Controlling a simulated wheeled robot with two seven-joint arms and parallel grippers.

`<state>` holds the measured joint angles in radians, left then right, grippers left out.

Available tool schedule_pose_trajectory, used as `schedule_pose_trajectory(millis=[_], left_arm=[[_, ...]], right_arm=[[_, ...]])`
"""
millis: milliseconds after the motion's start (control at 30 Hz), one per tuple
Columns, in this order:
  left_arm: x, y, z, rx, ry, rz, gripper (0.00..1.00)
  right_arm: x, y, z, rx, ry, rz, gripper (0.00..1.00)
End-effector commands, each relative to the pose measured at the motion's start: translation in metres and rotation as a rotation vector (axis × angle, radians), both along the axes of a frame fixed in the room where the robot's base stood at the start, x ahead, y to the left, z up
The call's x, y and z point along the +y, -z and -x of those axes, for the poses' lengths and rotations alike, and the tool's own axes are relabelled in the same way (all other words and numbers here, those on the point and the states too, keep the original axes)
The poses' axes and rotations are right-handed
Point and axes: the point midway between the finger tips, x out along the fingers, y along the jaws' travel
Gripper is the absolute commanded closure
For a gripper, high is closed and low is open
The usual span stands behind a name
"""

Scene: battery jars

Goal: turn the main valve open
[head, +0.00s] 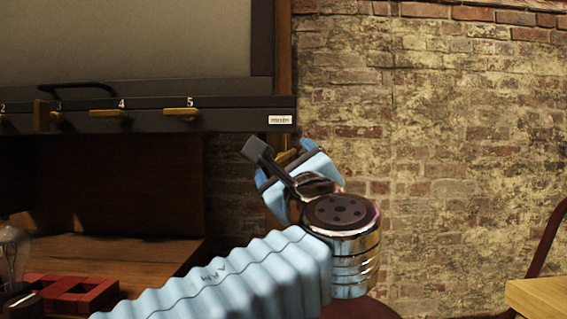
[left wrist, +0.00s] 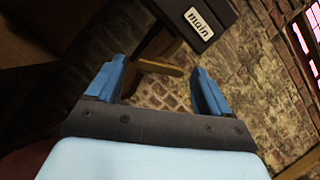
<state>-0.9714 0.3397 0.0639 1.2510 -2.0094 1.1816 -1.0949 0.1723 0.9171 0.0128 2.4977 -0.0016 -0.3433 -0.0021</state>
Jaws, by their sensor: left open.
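The main valve is a brass-coloured lever below the "main" label. It shows between my fingers in the left wrist view (left wrist: 160,69), and only a small part shows behind the gripper in the head view (head: 287,156). The "main" label (head: 280,120) is on the lower right corner of the dark panel; it also shows in the left wrist view (left wrist: 198,23). My left gripper (head: 282,156) is open, just below that corner, with its blue fingers (left wrist: 157,87) to either side of the lever and apart from it. My right gripper is out of view.
The dark panel (head: 230,117) overhangs from the left, with several numbered brass levers, such as lever 5 (head: 181,112). A wooden surface (head: 110,255), a red block (head: 72,293) and a glass bulb (head: 12,255) are lower left. A brick wall (head: 450,170) stands behind.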

Motion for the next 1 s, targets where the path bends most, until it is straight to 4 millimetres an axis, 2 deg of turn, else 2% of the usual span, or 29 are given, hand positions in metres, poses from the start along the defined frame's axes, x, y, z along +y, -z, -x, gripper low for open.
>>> schedule_pose_trajectory(millis=[200,433,600,833,867,933,1000], left_arm=[[-0.013,0.019,0.052,0.001,0.004,-0.002,0.19],[-0.023,0.031,0.090,0.001,0.004,-0.002,0.19],[-0.025,0.035,0.101,0.001,0.002,-0.001,0.19],[-0.025,0.035,0.102,0.001,0.000,-0.001,0.19],[-0.025,0.035,0.102,0.001,0.000,-0.001,0.21],[-0.028,0.036,0.100,0.002,-0.004,-0.003,0.31],[-0.041,0.042,0.092,0.000,-0.028,-0.012,0.42]], right_arm=[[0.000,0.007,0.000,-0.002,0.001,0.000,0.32],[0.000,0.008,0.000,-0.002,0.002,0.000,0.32],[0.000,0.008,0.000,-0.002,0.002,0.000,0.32],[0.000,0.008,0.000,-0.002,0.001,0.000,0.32],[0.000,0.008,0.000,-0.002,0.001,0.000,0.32],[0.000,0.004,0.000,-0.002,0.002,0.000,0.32],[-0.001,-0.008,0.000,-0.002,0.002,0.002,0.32]])
